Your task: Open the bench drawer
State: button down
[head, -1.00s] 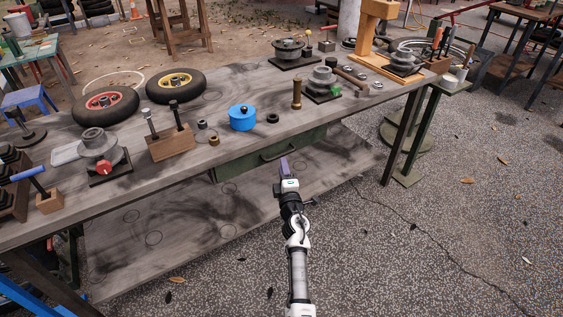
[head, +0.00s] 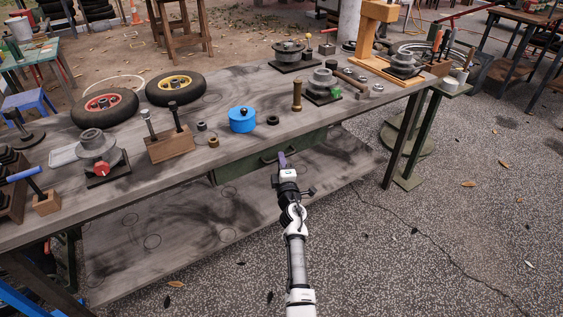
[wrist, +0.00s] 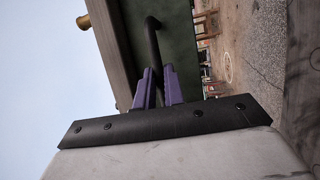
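The bench drawer (head: 240,165) has a dark green front under the bench top, and I see no open gap at it. Its dark bar handle (head: 268,159) is partly hidden by my gripper (head: 282,160) in the head view. In the wrist view the handle (wrist: 152,38) stands out from the green front (wrist: 178,35) and runs down between the two purple fingers of my gripper (wrist: 159,84). The fingers are close together, one on each side of the bar, and look shut on it. The handle's lower end is hidden.
The bench top (head: 215,170) holds a blue pot (head: 242,120), a brass cylinder (head: 297,96), a wooden block with bolts (head: 170,146) and two wheels. A lower shelf (head: 180,215) lies under the drawer.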

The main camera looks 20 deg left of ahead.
jog(key=shift+d, duration=0.1)
jog(key=s+d+p, duration=1.2)
jog(key=s+d, duration=0.3)
jog(key=d, duration=0.4)
jog(key=shift+d+p, duration=0.15)
jog(key=shift+p, duration=0.2)
jog(key=shift+s, duration=0.1)
jog(key=c, duration=1.5)
grip_release()
